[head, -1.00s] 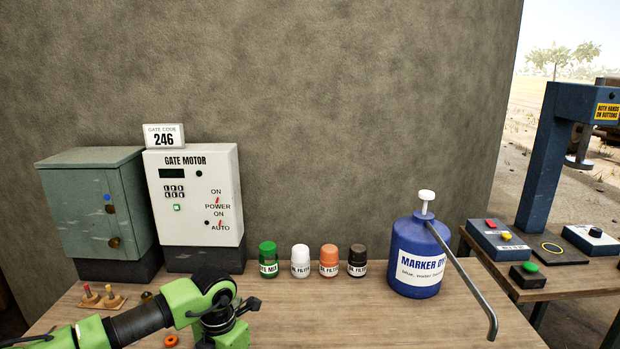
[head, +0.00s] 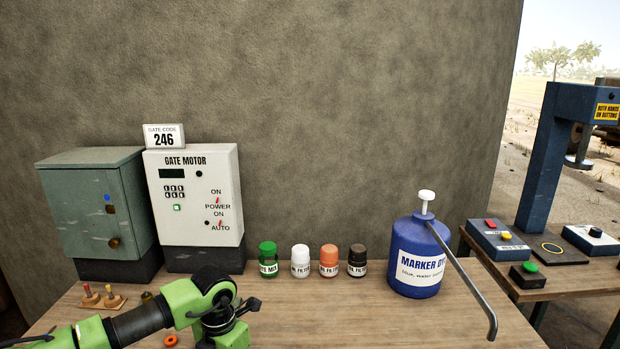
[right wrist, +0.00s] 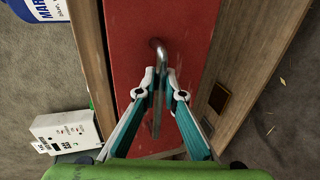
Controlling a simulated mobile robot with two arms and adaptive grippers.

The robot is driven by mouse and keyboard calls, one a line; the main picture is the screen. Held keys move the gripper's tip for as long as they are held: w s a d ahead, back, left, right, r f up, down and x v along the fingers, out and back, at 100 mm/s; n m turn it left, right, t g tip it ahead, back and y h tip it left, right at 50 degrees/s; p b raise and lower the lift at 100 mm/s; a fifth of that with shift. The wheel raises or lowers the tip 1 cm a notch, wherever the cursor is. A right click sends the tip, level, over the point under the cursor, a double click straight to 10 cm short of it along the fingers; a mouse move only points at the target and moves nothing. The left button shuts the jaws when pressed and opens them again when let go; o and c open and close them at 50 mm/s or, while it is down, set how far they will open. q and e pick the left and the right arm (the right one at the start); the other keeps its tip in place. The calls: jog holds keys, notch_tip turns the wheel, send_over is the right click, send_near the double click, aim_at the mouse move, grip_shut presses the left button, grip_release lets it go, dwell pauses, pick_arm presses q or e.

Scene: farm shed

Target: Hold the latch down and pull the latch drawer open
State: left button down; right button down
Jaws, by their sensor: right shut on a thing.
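In the right wrist view a red panel (right wrist: 185,60), which looks like the drawer front, lies between wooden boards. A bent grey metal handle (right wrist: 158,48) stands on it. My right gripper (right wrist: 157,88) is shut on the handle, with one finger on each side. A small brown plate with a dark frame (right wrist: 219,98) sits on the right-hand wooden board (right wrist: 245,60); I cannot tell whether it is the latch. The drawer does not show there.
On the wooden table (head: 330,310) stand a gate motor box (head: 195,225), a green cabinet (head: 90,215), several small jars (head: 300,262) and a blue marker dye jug (head: 418,245) with a long lever (head: 470,283). A press (head: 548,150) stands on another table at the right.

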pick_arm(q)
jog(key=shift+s+f, duration=0.25)
jog(key=shift+f, duration=0.1)
pick_arm(e)
jog(key=shift+s, duration=2.1)
pick_arm(q)
jog(key=shift+w+r, duration=0.2)
jog(key=shift+r, duration=3.55)
pick_arm(e)
jog(key=shift+f, duration=0.1)
jog(key=c, duration=2.1)
grip_release()
jog(key=v, duration=1.2)
